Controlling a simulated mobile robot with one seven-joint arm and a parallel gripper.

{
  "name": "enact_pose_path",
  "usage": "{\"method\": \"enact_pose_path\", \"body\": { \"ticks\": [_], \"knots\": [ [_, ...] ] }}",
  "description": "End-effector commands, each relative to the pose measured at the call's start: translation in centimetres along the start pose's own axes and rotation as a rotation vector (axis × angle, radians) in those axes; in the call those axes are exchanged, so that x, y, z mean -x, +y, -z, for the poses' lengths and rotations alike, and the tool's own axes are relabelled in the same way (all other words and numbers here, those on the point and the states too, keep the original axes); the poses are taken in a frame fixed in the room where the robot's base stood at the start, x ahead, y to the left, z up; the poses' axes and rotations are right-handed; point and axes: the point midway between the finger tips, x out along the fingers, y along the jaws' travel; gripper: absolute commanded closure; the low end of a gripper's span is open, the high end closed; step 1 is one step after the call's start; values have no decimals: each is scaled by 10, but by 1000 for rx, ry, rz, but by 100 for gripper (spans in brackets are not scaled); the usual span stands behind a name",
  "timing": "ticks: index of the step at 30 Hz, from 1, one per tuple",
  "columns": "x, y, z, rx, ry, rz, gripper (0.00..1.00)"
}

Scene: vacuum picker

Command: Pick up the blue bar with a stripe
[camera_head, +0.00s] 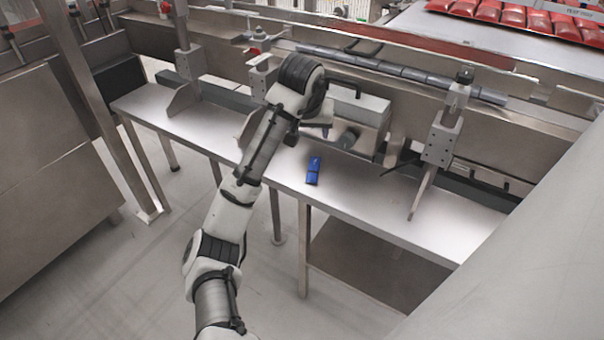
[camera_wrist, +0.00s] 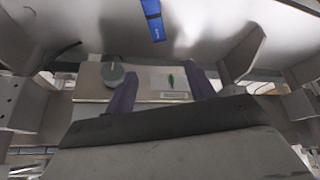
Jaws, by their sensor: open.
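In the head view the fingers are mostly hidden behind my wrist.
A box-like metal unit with a round grey knob (camera_head: 349,138) stands behind the bar. A metal bracket (camera_head: 436,150) stands to the right and another (camera_head: 188,70) to the left. Red packages (camera_head: 510,14) lie at the back right. The table around the bar is clear.

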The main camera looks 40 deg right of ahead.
Motion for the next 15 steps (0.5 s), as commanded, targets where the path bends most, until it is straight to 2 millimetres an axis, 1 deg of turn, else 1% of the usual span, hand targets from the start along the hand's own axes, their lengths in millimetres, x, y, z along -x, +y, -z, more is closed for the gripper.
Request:
{"method": "enact_pose_path", "body": {
  "ticks": [1,3,5,7,15],
  "knots": [
    [-4,6,-5,-14,-35,13,45],
    [-8,11,-11,-26,-70,24,45],
    [-13,12,-14,-30,-84,28,45],
    [-23,12,-16,-29,-90,29,45],
    [-74,9,-20,-28,-88,29,45]
  ]
}}
